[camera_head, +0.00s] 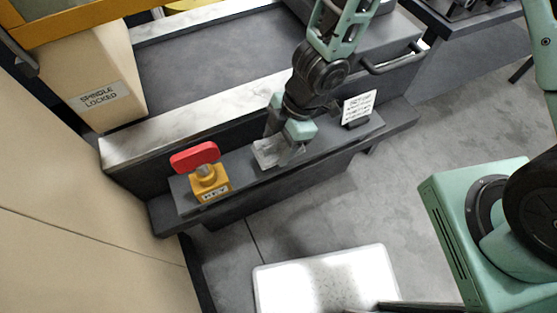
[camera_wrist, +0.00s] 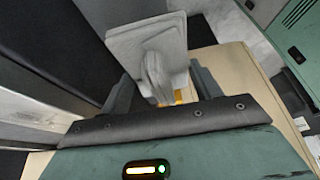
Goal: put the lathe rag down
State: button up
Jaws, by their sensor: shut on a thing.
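The lathe rag (camera_head: 279,152) is a grey, folded cloth over the narrow dark ledge at the front of the lathe. My gripper (camera_head: 287,134) is shut on it from above. In the wrist view, the rag (camera_wrist: 150,45) stands out flat and wide beyond the fingers, with a gathered fold between them. My gripper shows there too (camera_wrist: 160,95), a finger on each side of the fold. I cannot tell whether the rag touches the ledge.
A yellow block with a red key-like handle (camera_head: 196,157) stands left on the ledge (camera_head: 240,184). A small white sign (camera_head: 359,107) stands right. A box labelled "SPINDLE LOCKED" (camera_head: 95,80) is at upper left. A white speckled panel (camera_head: 325,280) lies below. Bare ledge shows between the block and rag.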

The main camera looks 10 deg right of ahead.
aim_at(278, 156)
jog(key=shift+f+b, duration=1.7)
jog(key=shift+f, duration=1.25)
jog(key=shift+f, duration=0.1)
jog(key=shift+f, duration=0.15)
jog(key=o, duration=1)
jog(key=shift+c, duration=0.2)
jog(key=shift+o, duration=0.4)
jog(key=shift+w, duration=0.1)
